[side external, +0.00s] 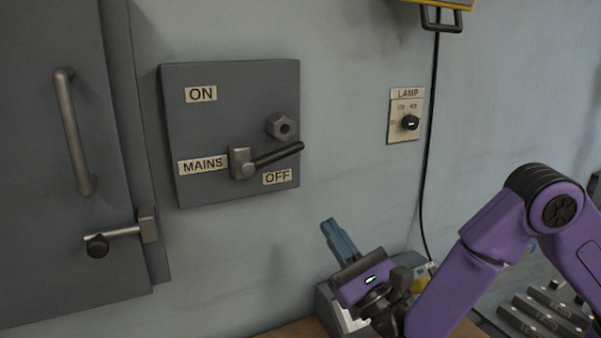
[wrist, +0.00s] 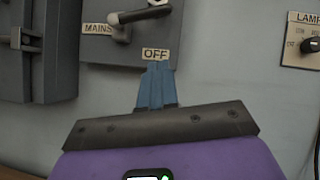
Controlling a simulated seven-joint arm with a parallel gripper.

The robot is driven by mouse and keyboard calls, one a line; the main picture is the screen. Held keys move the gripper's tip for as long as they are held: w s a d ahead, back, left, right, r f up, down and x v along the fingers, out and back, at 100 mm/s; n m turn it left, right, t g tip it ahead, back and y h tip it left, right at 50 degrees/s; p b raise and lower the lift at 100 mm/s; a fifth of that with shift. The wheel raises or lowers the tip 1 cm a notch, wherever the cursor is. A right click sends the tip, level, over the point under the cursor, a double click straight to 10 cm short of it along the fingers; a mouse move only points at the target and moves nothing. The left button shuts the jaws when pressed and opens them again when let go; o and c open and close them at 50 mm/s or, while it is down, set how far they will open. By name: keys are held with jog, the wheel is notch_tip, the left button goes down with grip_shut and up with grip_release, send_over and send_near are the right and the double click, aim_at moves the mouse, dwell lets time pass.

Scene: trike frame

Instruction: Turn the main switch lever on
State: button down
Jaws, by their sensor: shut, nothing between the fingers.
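The mains switch lever (side external: 277,154) has a black handle on a grey pivot, on a dark grey wall box (side external: 229,115). It points right and slightly up, just above the OFF label (side external: 277,177); the ON label (side external: 201,94) is at the upper left. In the wrist view the lever (wrist: 145,14) is at the top edge, partly cut off. My gripper (side external: 327,224) has blue fingers, shut and empty, below and right of the box. In the wrist view the fingertips (wrist: 158,66) appear just below the OFF label (wrist: 156,54), apart from the lever.
A hex nut (side external: 282,127) protrudes from the box above the lever. A grey cabinet with a handle (side external: 75,132) and latch (side external: 112,233) is at the left. A lamp dial panel (side external: 405,116) and black cable (side external: 427,150) are at the right. The wall between is bare.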

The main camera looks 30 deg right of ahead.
aim_at(290, 154)
jog(key=s+r+x, duration=0.1)
jog(key=r+x, duration=0.1)
jog(key=x, duration=0.9)
jog(key=shift+a+r, duration=0.3)
jog(key=shift+a, duration=0.05)
jog(key=shift+r, duration=0.1)
jog(key=shift+r+n+y, duration=0.2)
jog(key=shift+n+y, duration=0.2)
jog(key=shift+n, duration=0.2)
